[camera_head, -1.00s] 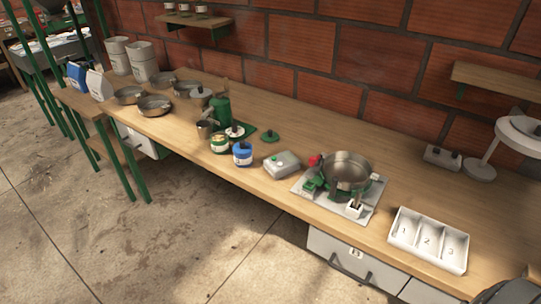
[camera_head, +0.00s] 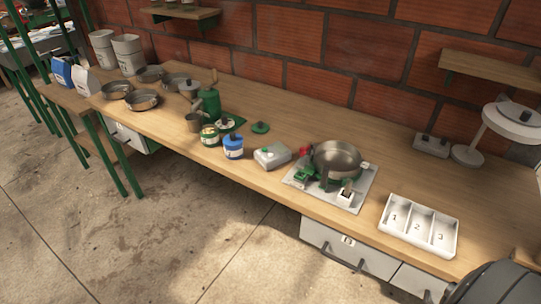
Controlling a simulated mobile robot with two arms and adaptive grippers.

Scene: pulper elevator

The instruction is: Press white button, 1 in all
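A small white block with a dark top (camera_head: 346,193) sits on the front right of a light plate (camera_head: 331,201) on the bench. A light box with small dark knobs (camera_head: 431,146) stands at the back right. I cannot tell for sure which of these bears the white button. Neither gripper shows. A dark rounded shape, probably part of my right arm, fills the bottom right corner, apart from these things.
A metal pan (camera_head: 337,158) stands on the plate. A white tray numbered 1 to 3 (camera_head: 418,225) lies to its right. Blue (camera_head: 233,148) and green (camera_head: 209,136) jars stand left. A white stand (camera_head: 468,153) is at the back right. Open floor lies before the wooden bench (camera_head: 285,120).

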